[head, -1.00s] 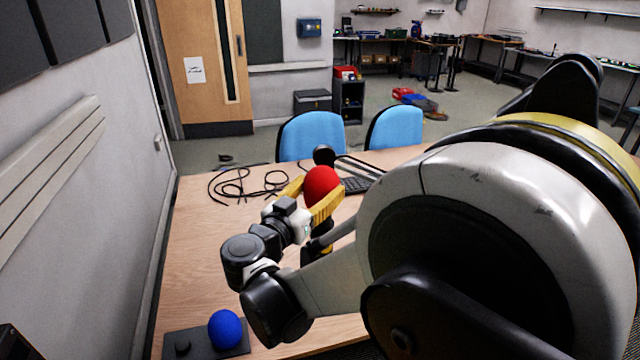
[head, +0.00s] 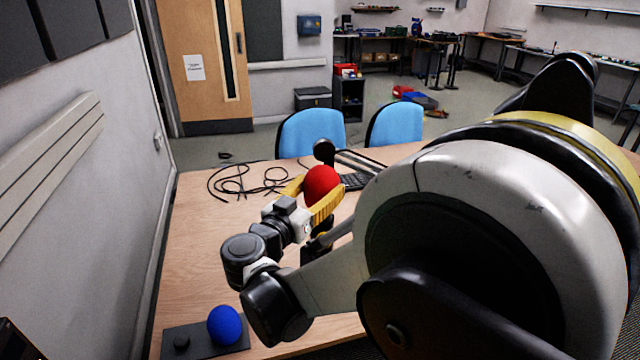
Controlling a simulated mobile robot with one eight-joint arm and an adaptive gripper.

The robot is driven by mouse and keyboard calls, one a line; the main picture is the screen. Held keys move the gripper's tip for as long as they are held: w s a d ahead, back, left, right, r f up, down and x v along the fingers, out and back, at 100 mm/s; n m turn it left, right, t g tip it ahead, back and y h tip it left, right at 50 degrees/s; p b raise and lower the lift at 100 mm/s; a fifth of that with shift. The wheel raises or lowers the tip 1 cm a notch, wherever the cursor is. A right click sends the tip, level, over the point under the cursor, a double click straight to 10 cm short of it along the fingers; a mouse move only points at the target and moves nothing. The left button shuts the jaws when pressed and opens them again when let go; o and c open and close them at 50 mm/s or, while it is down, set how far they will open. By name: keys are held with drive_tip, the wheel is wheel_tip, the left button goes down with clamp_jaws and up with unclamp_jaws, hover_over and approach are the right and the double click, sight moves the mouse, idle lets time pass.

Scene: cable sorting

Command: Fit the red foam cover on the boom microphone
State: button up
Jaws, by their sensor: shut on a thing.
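The red foam cover (head: 321,184) is a round ball held between the yellow fingers of my gripper (head: 314,192), which is shut on it above the table. The black microphone head (head: 324,151) shows just beyond and above the red cover, with its boom running off to the right. In this view the cover and the microphone head nearly touch, but I cannot tell the gap in depth. The lower part of the microphone's stand is hidden behind my gripper and arm.
Loose black cable (head: 240,182) lies on the wooden table (head: 200,265). A keyboard (head: 356,181) lies behind my arm. Blue chairs (head: 311,131) stand beyond.

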drive_tip(key=shift+f+b, duration=0.45)
drive_tip(key=shift+f, duration=0.2)
drive_tip(key=shift+f+b, duration=0.55)
drive_tip(key=shift+f, duration=0.1)
drive_tip(key=shift+f+b, duration=0.3)
drive_tip(key=shift+f, duration=0.05)
drive_tip(key=shift+f, duration=0.2)
idle(0.3)
drive_tip(key=o, duration=1)
drive_tip(key=shift+o, duration=0.4)
drive_tip(key=shift+o, duration=0.8)
